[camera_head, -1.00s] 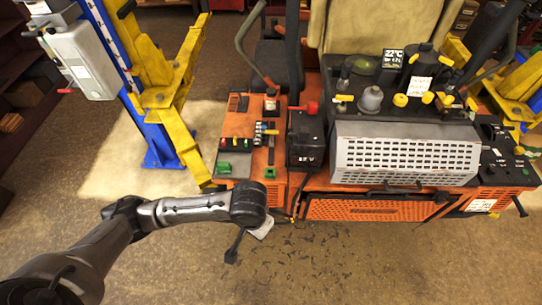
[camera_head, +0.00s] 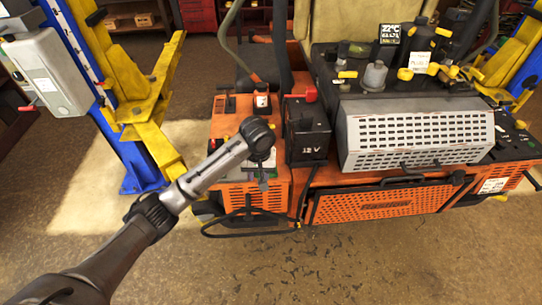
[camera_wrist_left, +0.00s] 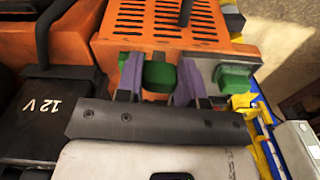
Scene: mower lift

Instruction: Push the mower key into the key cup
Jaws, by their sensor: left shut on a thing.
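My left gripper (camera_head: 263,182) is over the left front part of the orange mower (camera_head: 262,196). In the left wrist view its two purple-grey fingers (camera_wrist_left: 157,92) are closed about a green piece (camera_wrist_left: 160,72), which looks like the mower key. The piece is at the orange panel, below the vent slots. A second green block (camera_wrist_left: 233,78) sits on a grey surface to the right, apart from the fingers. I cannot make out which part is the key cup; the fingers and the wrist hide much of the panel. My right gripper is in neither view.
The black 12 V box (camera_head: 306,130) stands close to the right of my gripper and also shows in the left wrist view (camera_wrist_left: 45,105). A perforated grey cover (camera_head: 415,135) is farther right. A yellow and blue lift post (camera_head: 140,100) stands at left. The floor in front is clear.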

